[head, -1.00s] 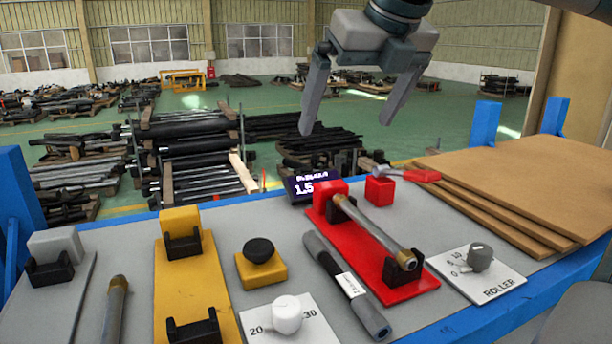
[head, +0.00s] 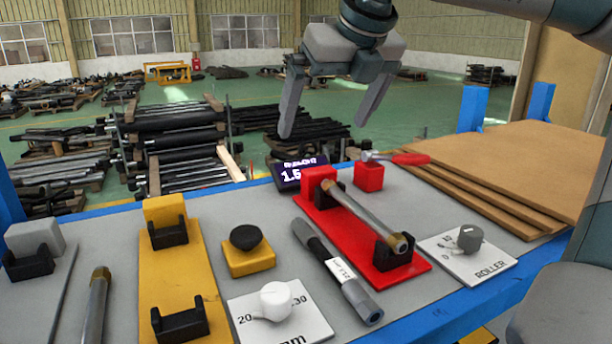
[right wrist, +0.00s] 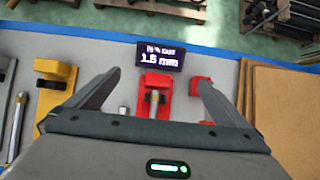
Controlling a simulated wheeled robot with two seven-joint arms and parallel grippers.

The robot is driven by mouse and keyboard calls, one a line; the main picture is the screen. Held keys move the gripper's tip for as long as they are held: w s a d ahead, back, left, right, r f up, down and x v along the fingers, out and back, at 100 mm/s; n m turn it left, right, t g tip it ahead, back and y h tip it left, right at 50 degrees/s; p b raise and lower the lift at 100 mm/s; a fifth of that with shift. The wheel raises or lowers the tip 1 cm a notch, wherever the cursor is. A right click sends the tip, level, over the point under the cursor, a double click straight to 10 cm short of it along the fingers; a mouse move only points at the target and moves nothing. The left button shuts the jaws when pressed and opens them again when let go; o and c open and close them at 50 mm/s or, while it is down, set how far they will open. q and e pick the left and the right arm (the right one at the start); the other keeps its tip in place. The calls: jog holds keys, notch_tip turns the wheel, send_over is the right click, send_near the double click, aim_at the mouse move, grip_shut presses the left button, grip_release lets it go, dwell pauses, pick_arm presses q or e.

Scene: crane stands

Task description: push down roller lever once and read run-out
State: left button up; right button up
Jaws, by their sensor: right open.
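The roller lever, with a red handle (head: 410,159) and grey arm, sits on a small red block (head: 369,176) behind the red stand (head: 352,236). A steel rod (head: 365,219) lies across this stand's black supports. The dark display (head: 299,174) stands left of the block. It shows about 1.5 mm in the right wrist view (right wrist: 160,56), though the last digit is blurred. My right gripper (head: 322,128) is open and empty, above and apart from the lever and display. One finger partly covers the block in the right wrist view. My left gripper is not in view.
A ROLLER dial (head: 468,242), a second dial (head: 277,303), a black button on a yellow base (head: 247,252) and a labelled dark cylinder (head: 338,271) lie around the stand. A yellow stand (head: 176,265) is left. Stacked brown boards (head: 510,180) fill the right side.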

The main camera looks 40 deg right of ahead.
jog(key=x, duration=0.5)
jog(key=shift+w+f+b, duration=0.1)
jog(key=shift+f+b, duration=0.05)
jog(key=shift+b, duration=0.15)
dwell(0.9)
jog(key=p+v, duration=0.2)
jog(key=v, duration=0.8)
dwell(0.5)
